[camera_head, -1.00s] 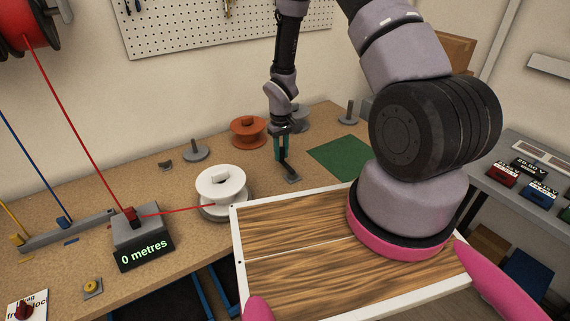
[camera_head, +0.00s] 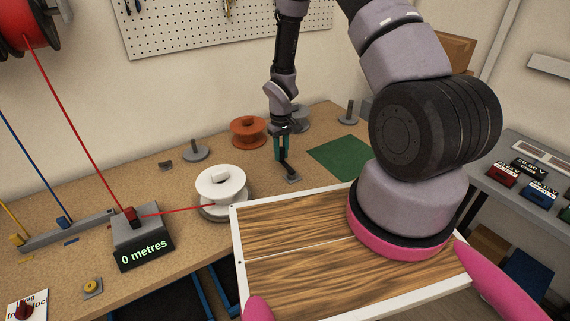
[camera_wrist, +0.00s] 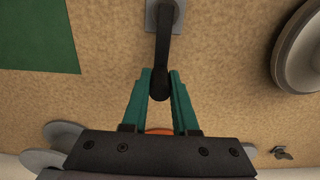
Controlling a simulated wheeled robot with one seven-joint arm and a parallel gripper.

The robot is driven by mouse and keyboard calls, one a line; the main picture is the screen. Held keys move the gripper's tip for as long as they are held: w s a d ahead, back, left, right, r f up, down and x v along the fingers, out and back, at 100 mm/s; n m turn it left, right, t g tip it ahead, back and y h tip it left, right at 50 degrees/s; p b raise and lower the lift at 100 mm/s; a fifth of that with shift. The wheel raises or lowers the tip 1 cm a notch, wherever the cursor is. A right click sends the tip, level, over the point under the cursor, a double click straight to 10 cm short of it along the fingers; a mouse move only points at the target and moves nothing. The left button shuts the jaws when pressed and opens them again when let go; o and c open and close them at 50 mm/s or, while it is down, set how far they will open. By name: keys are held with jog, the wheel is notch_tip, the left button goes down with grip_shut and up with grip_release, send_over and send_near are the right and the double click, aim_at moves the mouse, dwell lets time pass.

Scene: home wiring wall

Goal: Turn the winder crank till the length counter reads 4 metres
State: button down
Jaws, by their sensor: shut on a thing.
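The length counter (camera_head: 144,250) reads "0 metres" at the left of the bench. A red wire runs from it to a white spool (camera_head: 221,184) on the winder. The winder crank is a dark arm on a small grey base plate (camera_head: 292,180), right of the spool; the wrist view shows the crank (camera_wrist: 162,50) reaching down from its base. My gripper (camera_head: 283,158) has green fingers and is at the crank's free end. In the wrist view my gripper (camera_wrist: 160,88) is shut on that end, with a finger on each side.
An orange spool (camera_head: 248,131) stands behind, left of my gripper. A green mat (camera_head: 340,157) lies to the right. Grey spindle stands (camera_head: 195,152) are on the bench. A red supply reel (camera_head: 27,28) hangs at upper left. A wood-topped tray (camera_head: 290,270) is in front.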

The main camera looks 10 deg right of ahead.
jog(key=shift+d, duration=0.1)
jog(key=shift+w+d, duration=0.2)
jog(key=shift+d, duration=0.9)
jog(key=shift+s+d, duration=0.1)
jog(key=shift+d, duration=0.45)
jog(key=shift+s+d, duration=0.1)
jog(key=shift+d, duration=0.4)
jog(key=shift+s+d, duration=0.55)
jog(key=shift+d, duration=0.35)
